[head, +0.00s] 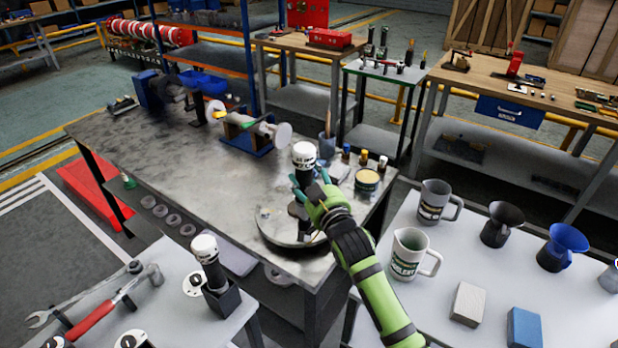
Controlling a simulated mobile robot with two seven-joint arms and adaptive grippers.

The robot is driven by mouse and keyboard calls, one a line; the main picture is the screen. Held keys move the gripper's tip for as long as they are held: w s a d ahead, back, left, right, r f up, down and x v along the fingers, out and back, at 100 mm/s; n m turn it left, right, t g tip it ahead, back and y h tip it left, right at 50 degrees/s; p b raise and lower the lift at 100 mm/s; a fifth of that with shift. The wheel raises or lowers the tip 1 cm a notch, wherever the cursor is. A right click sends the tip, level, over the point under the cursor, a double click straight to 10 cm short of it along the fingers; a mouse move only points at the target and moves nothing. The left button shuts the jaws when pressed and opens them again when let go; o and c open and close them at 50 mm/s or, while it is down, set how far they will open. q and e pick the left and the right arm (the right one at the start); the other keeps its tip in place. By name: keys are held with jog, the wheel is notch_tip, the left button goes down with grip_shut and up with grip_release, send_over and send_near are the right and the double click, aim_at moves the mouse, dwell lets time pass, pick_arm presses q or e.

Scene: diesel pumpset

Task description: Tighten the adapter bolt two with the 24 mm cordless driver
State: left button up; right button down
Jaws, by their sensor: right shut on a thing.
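My right gripper (316,188) is shut on a cordless driver (304,156) with a white cap and a black body. It holds the driver roughly upright over the near right corner of the steel bench (190,165). Below it is a round metal plate (280,238) with a dark piece near its middle. The driver's lower end is partly hidden by the gripper, so I cannot tell whether it touches anything. The lettering on the cap is too small to read surely. I cannot make out adapter bolt two. My left gripper is not in view.
A similar white-capped driver (205,250) stands in a black holder on the left table, near a red-handled tool (105,312). Jugs (408,255) and funnels (503,224) stand on the right table. A tin (367,180) and small bottles are close behind my gripper.

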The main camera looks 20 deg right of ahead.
aim_at(311, 168)
jog(key=shift+f+b, duration=0.3)
jog(key=shift+f, duration=0.1)
jog(key=shift+r+p, duration=0.2)
jog(key=shift+p, duration=0.15)
dwell(0.5)
jog(key=shift+f+b, duration=0.3)
jog(key=shift+f, duration=0.2)
dwell(0.7)
jog(key=shift+s+f, duration=0.1)
jog(key=shift+f, duration=0.4)
dwell(1.8)
jog(key=shift+w+r+p, duration=0.2)
jog(key=shift+r+p, duration=0.9)
notch_tip(311, 168, up, 2)
jog(key=shift+s+r+p, duration=0.1)
jog(key=shift+s+p, duration=0.05)
jog(key=shift+p, duration=0.65)
jog(key=shift+r+p, duration=0.85)
